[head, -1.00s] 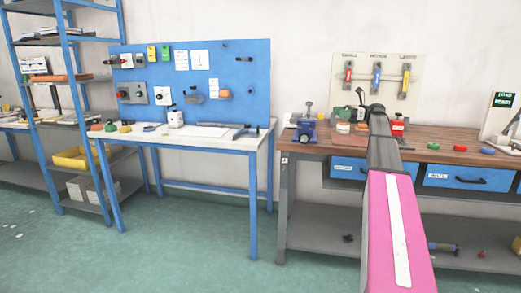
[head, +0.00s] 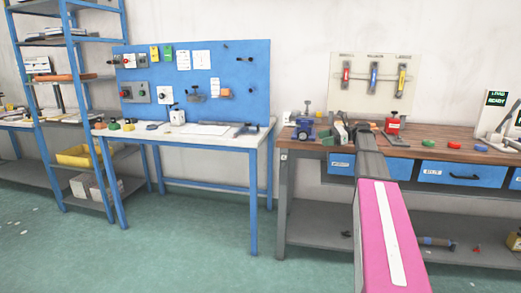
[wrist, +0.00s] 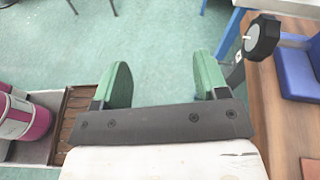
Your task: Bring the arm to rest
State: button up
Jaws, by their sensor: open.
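My gripper shows in the wrist view (wrist: 165,80) with its two green fingers spread wide apart and nothing between them. Green floor shows through the gap. In the head view my pink and dark arm reaches forward over the right wooden workbench (head: 450,151). Its far end is low over the bench's left part, close to the blue vise (head: 306,132); whether they touch is unclear. The gripper's fingers are small there and partly hard to make out.
A red object (head: 393,124) and several coloured pieces lie right of my arm on the bench. A board with red, blue and yellow tools (head: 374,78) hangs behind. A white table (head: 190,143) with a blue pegboard (head: 235,60) stands left. The floor (head: 190,235) between is clear.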

jog(key=s+a+f+n+h, duration=0.25)
jog(key=s+a+f, duration=0.2)
jog(key=f, duration=0.45)
jog(key=s+a+f+n+h, duration=0.25)
jog(key=s+f, duration=0.25)
jog(key=f, duration=0.3)
jog(key=s+a+f+n+h, duration=0.1)
jog(key=s+a+f+h, duration=0.3)
jog(key=f, duration=0.5)
jog(key=s+f+n+h, duration=0.6)
jog(key=s+f+n, duration=0.4)
jog(key=s, duration=0.7)
notch_tip(320, 180, down, 3)
jog(key=shift+s+d+r+n+h, duration=0.15)
jog(key=shift+s+d+n+h, duration=0.15)
jog(key=shift+d+n, duration=0.1)
